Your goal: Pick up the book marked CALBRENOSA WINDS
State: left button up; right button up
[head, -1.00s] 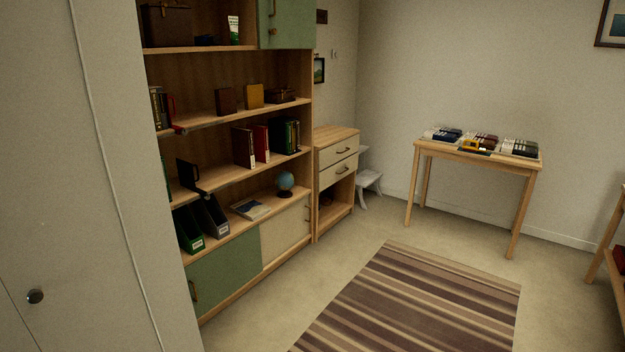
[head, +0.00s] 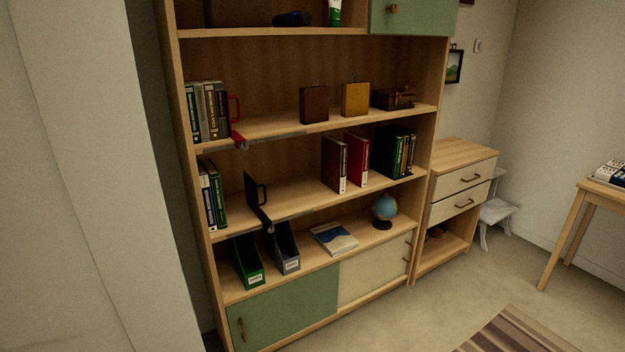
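Several books stand on the bookcase shelves, and their spine lettering is too small to read, so I cannot tell which is CALBRENOSA WINDS. A row of dark and tan books (head: 207,111) stands at the left of the upper open shelf. Blue and green books (head: 212,195) stand at the left of the shelf below. A dark brown book (head: 334,163) and a red book (head: 356,160) stand mid-shelf there, with dark green books (head: 400,152) to their right. A book with a blue and pale cover (head: 334,238) lies flat on the bottom shelf. Neither gripper shows.
A red bookend (head: 237,122) and a black bookend (head: 257,200) stand by the books. Green (head: 248,262) and grey (head: 285,248) file holders and a globe (head: 384,210) share the bottom shelf. A drawer cabinet (head: 455,200) stands right; the floor (head: 440,315) before the bookcase is clear.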

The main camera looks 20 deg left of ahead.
aim_at(358, 146)
jog(key=i+l+u, duration=0.1)
jog(key=i+u, duration=0.3)
jog(key=i, duration=0.15)
jog(key=i+l+u, duration=0.35)
jog(key=i, duration=0.15)
jog(key=i+l+u, duration=0.4)
jog(key=i+j, duration=0.1)
